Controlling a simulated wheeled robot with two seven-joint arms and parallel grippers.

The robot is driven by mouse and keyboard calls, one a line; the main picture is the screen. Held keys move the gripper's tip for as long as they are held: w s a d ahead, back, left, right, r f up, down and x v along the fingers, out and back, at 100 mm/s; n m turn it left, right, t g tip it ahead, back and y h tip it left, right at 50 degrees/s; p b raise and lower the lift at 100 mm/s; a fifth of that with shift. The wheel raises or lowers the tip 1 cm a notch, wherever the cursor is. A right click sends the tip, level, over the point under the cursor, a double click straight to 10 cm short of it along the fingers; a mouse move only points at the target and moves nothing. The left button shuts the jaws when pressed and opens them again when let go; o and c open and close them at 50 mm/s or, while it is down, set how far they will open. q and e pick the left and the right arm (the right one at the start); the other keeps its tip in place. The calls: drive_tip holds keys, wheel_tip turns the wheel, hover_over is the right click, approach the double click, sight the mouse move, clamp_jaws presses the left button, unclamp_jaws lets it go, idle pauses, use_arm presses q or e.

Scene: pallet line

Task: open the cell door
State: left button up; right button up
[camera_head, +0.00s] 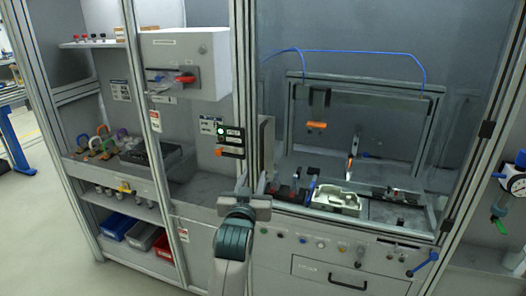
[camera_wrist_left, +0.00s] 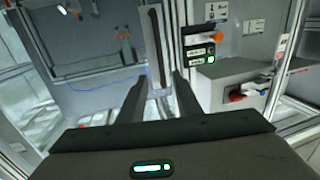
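The cell door (camera_head: 365,35) is a large clear panel in a metal frame, and it looks closed in the head view. A dark upright handle bar (camera_wrist_left: 155,45) shows in the wrist view, beside the door's frame post. In the head view a grey upright piece (camera_head: 265,145) stands at the door's left edge. My left gripper (camera_head: 251,181) is just below it. In the wrist view my left gripper's fingers (camera_wrist_left: 160,80) are apart, with the handle's end appearing between or just beyond the tips. I cannot tell whether they touch it. My right gripper is not in view.
Left of the door are a button box (camera_head: 230,141) with a green light and a white cabinet (camera_head: 187,62) with a red switch. Behind the panel sits a fixture with a pale metal part (camera_head: 337,199). A drawer (camera_head: 343,277) is below. Open floor lies at far left.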

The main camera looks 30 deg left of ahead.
sight(262, 152)
use_arm(q)
drive_tip(key=p+x, duration=0.5)
drive_tip(key=x, duration=1)
drive_tip(key=shift+w+a, duration=0.2)
drive_tip(key=shift+w, duration=0.1)
drive_tip(key=shift+w+a+f+p, duration=0.1)
drive_tip(key=shift+w+a+p, duration=0.2)
drive_tip(key=shift+w+p, duration=0.25)
drive_tip(key=shift+c, duration=0.3)
clamp_jaws()
